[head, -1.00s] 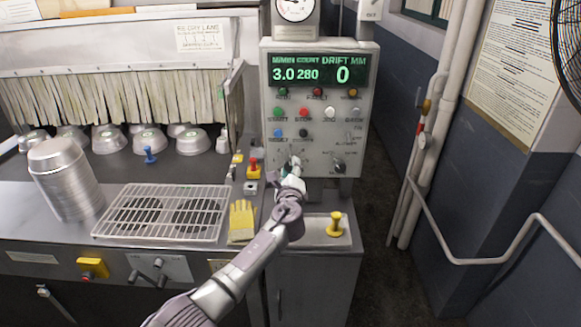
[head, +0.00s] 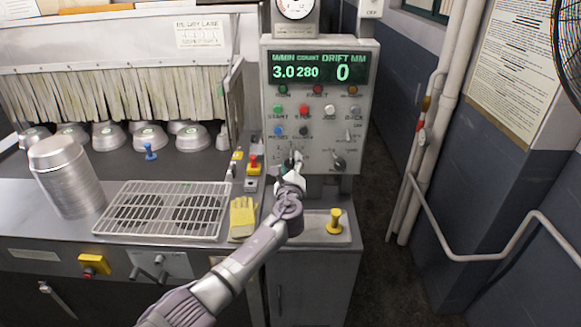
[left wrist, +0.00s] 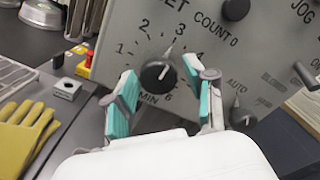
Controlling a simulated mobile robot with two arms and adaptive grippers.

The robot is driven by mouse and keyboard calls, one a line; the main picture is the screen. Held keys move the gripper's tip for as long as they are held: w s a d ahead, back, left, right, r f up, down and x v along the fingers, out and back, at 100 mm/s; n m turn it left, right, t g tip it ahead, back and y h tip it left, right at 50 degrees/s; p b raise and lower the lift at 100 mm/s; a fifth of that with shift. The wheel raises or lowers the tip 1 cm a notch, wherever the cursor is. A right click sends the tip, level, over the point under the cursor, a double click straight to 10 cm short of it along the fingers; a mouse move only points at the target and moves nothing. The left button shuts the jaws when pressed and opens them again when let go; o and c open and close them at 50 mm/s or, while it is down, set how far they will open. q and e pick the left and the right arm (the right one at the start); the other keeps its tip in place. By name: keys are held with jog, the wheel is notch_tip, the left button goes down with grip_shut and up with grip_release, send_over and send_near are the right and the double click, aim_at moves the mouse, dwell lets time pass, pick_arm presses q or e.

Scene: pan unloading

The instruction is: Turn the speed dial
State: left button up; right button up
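The speed dial (left wrist: 155,76) is a round black knob on the grey control panel (left wrist: 215,60), ringed by numbers. Its white pointer is toward the 3. In the left wrist view my left gripper (left wrist: 162,98) is open, with one teal-padded finger on each side of the dial; I see gaps between the pads and the knob. In the head view the left gripper (head: 291,170) is at the lower part of the panel and largely hides the dial. The display (head: 318,71) reads 3.0, 280 and 0. My right gripper is not in view.
Another black knob (head: 339,162) sits to the right of the dial. Coloured buttons (head: 304,110) are above. A red-and-yellow emergency button (head: 254,163), yellow gloves (head: 243,216), a wire rack (head: 165,210) and stacked pans (head: 66,178) are to the left.

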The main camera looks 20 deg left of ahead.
pick_arm(q)
jog(key=shift+o, duration=0.4)
jog(key=shift+f, duration=0.15)
jog(key=shift+s+d, duration=0.1)
jog(key=shift+s, duration=0.1)
jog(key=v, duration=1.1)
jog(key=shift+s, duration=0.25)
